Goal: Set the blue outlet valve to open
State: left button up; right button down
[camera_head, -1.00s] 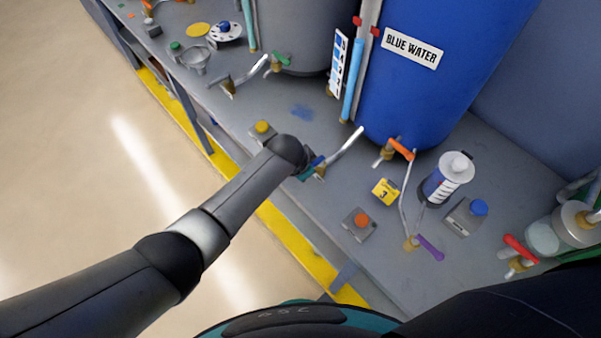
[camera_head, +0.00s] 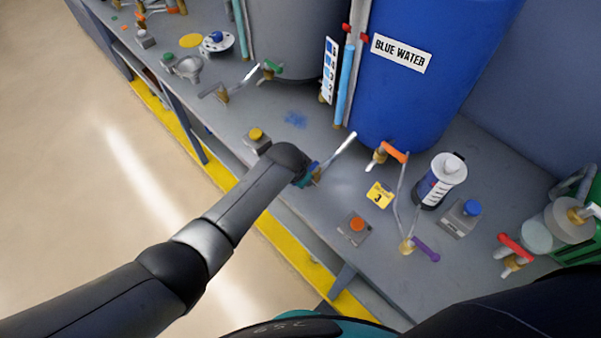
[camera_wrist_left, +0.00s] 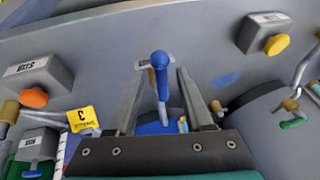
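The blue outlet valve's lever (camera_wrist_left: 160,66) stands between the two fingers of my left gripper (camera_wrist_left: 160,74) in the left wrist view. The fingers are apart, with a gap on each side of the lever. In the head view my left gripper (camera_head: 306,176) is at the bench's front part, beside a silver pipe (camera_head: 336,156). The blue lever (camera_head: 313,166) shows only as a small piece there; my wrist hides most of the valve. My right gripper is not in view.
The blue tank (camera_head: 420,100) labelled BLUE WATER stands behind, with an orange-handled valve (camera_head: 394,153) at its foot. A yellow card (camera_head: 380,194), an orange-button box (camera_head: 355,228), a yellow-button box (camera_head: 257,140) and a purple-handled valve (camera_head: 425,249) are nearby on the grey bench.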

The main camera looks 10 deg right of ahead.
pick_arm(q)
jog(key=shift+s+r, duration=0.1)
jog(key=shift+r, duration=0.3)
jog(key=p+v, duration=0.4)
jog(key=v, duration=1)
jog(key=shift+r, duration=0.15)
jog(key=shift+s+a, duration=0.1)
jog(key=shift+a, duration=0.05)
jog(key=s+a+f+n+b, duration=0.2)
jog(key=s+a+f+b, duration=0.15)
jog(key=f, duration=0.75)
jog(key=s+a+f+n+g+y+b, duration=0.1)
jog(key=s+a+f+b, duration=0.25)
jog(key=f, duration=0.75)
jog(key=s+a+f+n+b, duration=0.2)
jog(key=a+f+b, duration=0.3)
jog(key=f, duration=0.7)
jog(key=s+a+f+n+b, duration=0.1)
jog(key=s+a+f+b, duration=0.2)
jog(key=s+f, duration=0.3)
jog(key=s+a+f+n+g+y+b, duration=0.1)
jog(key=s+a+f+b, duration=0.2)
jog(key=s+f, duration=0.4)
jog(key=s+a+f+n+g+b, duration=0.1)
jog(key=s+a+f+b, duration=0.2)
jog(key=s+f, duration=0.4)
jog(key=s+a, duration=0.1)
jog(key=s, duration=0.4)
jog(key=shift+s+a+n, duration=0.35)
jog(key=shift+s+n, duration=0.05)
